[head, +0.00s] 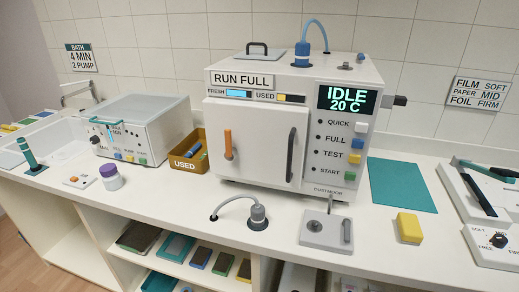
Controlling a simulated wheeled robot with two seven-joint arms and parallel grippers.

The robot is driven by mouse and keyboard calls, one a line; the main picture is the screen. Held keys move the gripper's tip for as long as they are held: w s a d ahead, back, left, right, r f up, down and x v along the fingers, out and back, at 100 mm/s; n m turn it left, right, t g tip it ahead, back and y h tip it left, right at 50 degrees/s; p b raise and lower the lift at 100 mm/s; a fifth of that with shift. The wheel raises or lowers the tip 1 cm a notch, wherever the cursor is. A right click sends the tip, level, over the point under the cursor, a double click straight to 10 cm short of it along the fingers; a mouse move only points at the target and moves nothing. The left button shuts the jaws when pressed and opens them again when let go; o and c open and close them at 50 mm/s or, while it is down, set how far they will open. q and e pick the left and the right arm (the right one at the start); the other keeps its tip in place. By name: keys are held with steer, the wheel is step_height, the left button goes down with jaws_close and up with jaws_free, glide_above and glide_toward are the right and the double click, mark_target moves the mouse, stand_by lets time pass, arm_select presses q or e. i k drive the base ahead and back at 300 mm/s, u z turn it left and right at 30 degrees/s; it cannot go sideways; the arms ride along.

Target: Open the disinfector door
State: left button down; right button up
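The disinfector (330,160) is a white box on the counter, just right of the middle. Its display (347,98) reads IDLE 20 C. Its white front door (258,150) looks shut. A dark upright handle (290,155) is near the door's right edge, and an orange lever (228,144) is upright near its left side. A sign reading RUN FULL (242,79) is above the door. Neither of my grippers shows in the head view.
A bin marked USED (184,166) stands left of the disinfector. In front are a grey capped fitting with a hose (258,217) and a grey plate with a lever (326,231). A yellow block (409,228) and a teal mat (402,185) lie to the right.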

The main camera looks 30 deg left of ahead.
mark_target(269, 139)
steer(key=k, duration=0.5)
steer(key=u, duration=1.85)
steer(key=i, duration=1.15)
steer(key=z, duration=1)
